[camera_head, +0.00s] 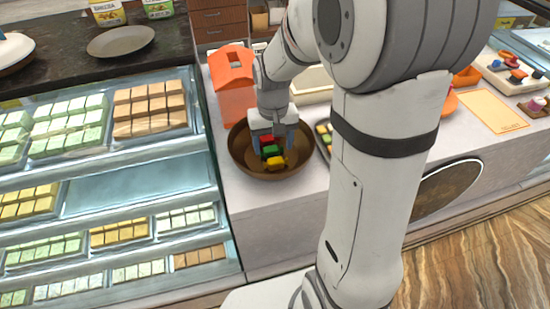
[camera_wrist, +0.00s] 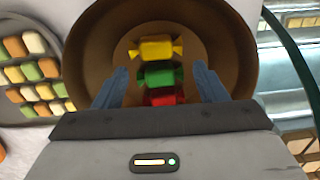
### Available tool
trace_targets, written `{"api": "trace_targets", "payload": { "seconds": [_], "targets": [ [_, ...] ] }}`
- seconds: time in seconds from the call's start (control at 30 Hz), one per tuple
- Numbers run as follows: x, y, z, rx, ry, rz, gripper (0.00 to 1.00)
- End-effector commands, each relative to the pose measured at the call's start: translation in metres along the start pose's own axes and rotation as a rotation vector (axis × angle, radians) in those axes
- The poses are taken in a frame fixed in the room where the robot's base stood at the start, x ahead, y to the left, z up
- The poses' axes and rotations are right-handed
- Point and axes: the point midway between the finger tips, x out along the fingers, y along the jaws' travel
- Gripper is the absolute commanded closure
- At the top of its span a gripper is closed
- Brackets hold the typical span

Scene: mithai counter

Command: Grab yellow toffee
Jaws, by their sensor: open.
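A yellow toffee (camera_head: 276,163) lies in a round brown bowl (camera_head: 240,165) on the counter, in front of a green toffee (camera_head: 271,151) and a red toffee (camera_head: 266,139). In the wrist view the yellow toffee (camera_wrist: 156,48) is at the top of the row, with the green toffee (camera_wrist: 160,76) and the red toffee (camera_wrist: 165,97) below it. My gripper (camera_wrist: 160,82) is open and empty, over the bowl. Its two blue-grey fingers stand on either side of the green toffee, apart from it. The yellow toffee lies just beyond the fingertips.
An orange box (camera_head: 233,75) stands behind the bowl. A tray of sweets (camera_wrist: 30,72) sits close beside the bowl. A glass display case (camera_head: 130,190) with sweets is at the left. The bowl's wall surrounds my fingers.

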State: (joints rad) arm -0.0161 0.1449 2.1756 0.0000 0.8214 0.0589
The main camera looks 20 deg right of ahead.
Motion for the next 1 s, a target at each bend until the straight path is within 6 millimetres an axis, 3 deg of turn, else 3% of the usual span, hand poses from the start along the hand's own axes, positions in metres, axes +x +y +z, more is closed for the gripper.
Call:
{"api": "trace_targets", "payload": {
  "seconds": [0.3, 0.6, 1.0],
  "targets": [
    [0.043, 0.005, 0.004, 0.003, -0.002, 0.001, 0.35],
    [0.048, 0.006, 0.003, 0.004, 0.002, 0.001, 0.35],
    [0.048, 0.006, 0.003, 0.005, 0.002, 0.001, 0.67]
  ]
}}
